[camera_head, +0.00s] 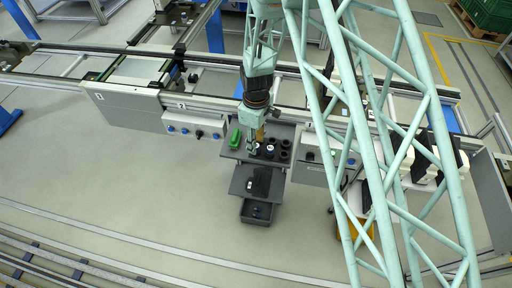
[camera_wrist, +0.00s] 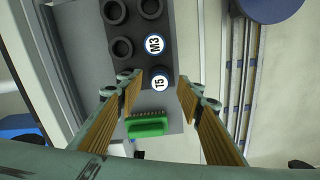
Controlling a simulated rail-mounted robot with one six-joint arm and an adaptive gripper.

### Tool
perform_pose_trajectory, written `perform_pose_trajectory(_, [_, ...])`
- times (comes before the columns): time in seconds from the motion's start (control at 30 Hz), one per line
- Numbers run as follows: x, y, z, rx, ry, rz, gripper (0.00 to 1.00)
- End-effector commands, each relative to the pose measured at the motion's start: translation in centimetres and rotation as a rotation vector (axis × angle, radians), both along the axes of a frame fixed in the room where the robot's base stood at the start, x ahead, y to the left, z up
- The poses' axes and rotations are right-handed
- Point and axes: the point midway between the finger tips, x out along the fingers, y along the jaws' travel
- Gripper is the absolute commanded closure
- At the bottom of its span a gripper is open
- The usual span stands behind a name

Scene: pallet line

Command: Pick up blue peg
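A round peg with a white top marked "15" (camera_wrist: 160,82) shows in the wrist view, with a dark blue edge; it looks like the blue peg. It stands at the near end of a dark block (camera_wrist: 134,31). A second peg marked "M3" (camera_wrist: 153,43) stands beyond it, and its side colour is hard to tell. My gripper (camera_wrist: 160,91) is open, with a ribbed orange finger on either side of the "15" peg in the picture. I see no contact, and the height gap cannot be told. In the head view my gripper (camera_head: 256,144) is over the grey stand.
The block has several empty round sockets. A green part (camera_wrist: 147,126) lies beside the block, and it also shows in the head view (camera_head: 235,139). Lower shelves (camera_head: 258,182) of the stand hold dark items. The conveyor line runs behind; open floor lies in front.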

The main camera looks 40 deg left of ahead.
Motion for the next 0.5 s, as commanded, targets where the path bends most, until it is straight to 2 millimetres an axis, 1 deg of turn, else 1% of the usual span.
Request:
perform_pose_trajectory(0.2, [0.0,0.0,-1.5,0.000,0.000,0.000,0.66])
perform_pose_trajectory(0.33, [0.0,0.0,-1.9,-0.001,0.000,0.000,0.66])
perform_pose_trajectory(0.5, [0.0,0.0,-2.0,0.000,-0.001,0.000,0.66])
